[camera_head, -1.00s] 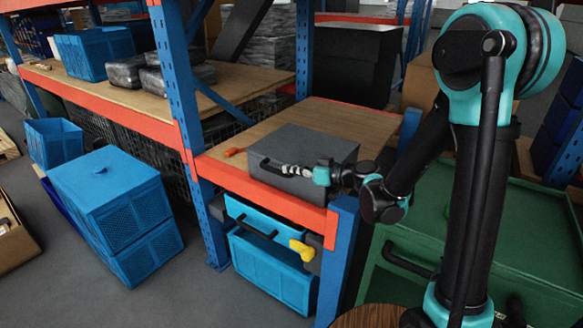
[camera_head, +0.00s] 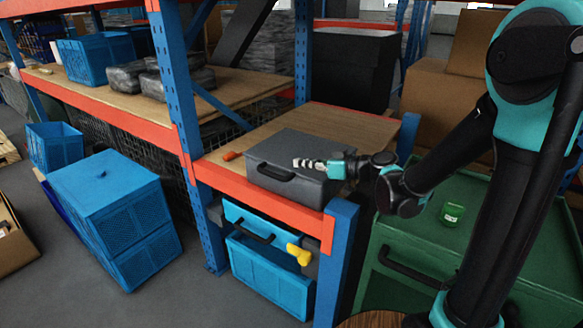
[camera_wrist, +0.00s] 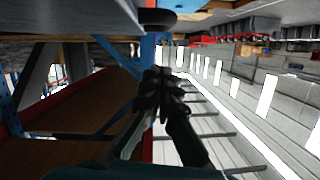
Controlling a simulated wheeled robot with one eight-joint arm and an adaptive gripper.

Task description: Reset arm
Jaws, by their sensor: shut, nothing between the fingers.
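My gripper (camera_head: 308,163) is at the end of my black and teal arm, in front of the grey case on the lower wooden shelf in the head view. Its fingers point left and are shut with nothing between them. In the wrist view my gripper (camera_wrist: 163,82) shows dark and closed near the middle. The grey case (camera_head: 300,149) has a dark handle on its front face. I cannot tell whether the gripper touches the case.
Blue uprights (camera_head: 173,75) and an orange beam (camera_head: 262,190) frame the shelf. An orange object (camera_head: 231,156) lies left of the case. A green chest (camera_head: 450,240) carries a small green item (camera_head: 453,213). Blue crates (camera_head: 115,190) stand on the floor; a yellow object (camera_head: 299,254) is below the beam.

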